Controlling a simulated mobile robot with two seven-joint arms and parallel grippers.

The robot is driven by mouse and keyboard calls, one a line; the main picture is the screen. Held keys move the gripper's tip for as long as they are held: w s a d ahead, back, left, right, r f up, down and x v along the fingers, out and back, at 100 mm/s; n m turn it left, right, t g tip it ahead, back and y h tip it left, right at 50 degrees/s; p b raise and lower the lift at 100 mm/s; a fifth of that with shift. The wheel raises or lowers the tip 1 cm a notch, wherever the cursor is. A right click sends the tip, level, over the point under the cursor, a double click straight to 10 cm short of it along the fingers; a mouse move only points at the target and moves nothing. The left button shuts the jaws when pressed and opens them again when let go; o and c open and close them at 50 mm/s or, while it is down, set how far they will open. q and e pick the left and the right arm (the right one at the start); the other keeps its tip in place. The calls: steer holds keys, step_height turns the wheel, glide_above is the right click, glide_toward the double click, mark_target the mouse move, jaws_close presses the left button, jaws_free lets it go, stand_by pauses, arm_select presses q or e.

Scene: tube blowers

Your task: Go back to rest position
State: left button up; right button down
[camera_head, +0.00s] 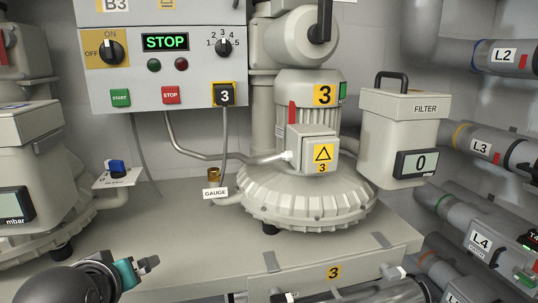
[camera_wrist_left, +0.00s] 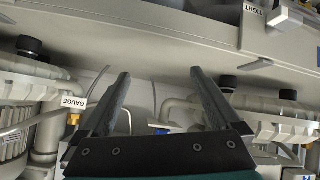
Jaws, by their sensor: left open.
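My left arm comes in at the lower left of the head view, dark and teal, with its gripper (camera_head: 148,263) above the front of the grey bench (camera_head: 200,235). In the left wrist view my left gripper (camera_wrist_left: 160,74) shows two dark fingers spread well apart, with nothing between them. The gripper appears clear of the equipment. My right gripper is not in view.
Blower 3 (camera_head: 310,200) stands on the bench, with the filter box (camera_head: 402,135) to its right. The control box (camera_head: 165,65) reads STOP. A brass fitting (camera_head: 214,175) stands above the GAUGE label. Labelled pipes (camera_head: 488,148) line the right side.

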arm_select(q)
steer(key=s+d+f+m+g+h, duration=0.2)
steer(key=s+d+f+m+g, duration=0.15)
steer(key=s+f, duration=0.75)
steer(key=s+d+f+m+g+h, duration=0.1)
steer(key=s+d+f+m+g, duration=0.3)
steer(key=s+f, duration=0.65)
step_height(320, 180, down, 32)
steer(key=s+m+b, duration=0.1)
steer(key=b, duration=0.8)
steer(key=s+a+f+g+b, duration=0.1)
steer(key=s+f+b, duration=0.2)
steer(key=s+f, duration=0.4)
steer(key=s+a+f+b, duration=0.1)
steer(key=s+f+b, duration=0.3)
steer(key=s+f, duration=0.4)
step_height(320, 180, down, 6)
steer(key=shift+a+g, duration=0.25)
steer(key=shift+g, duration=0.1)
steer(key=shift+s, duration=0.1)
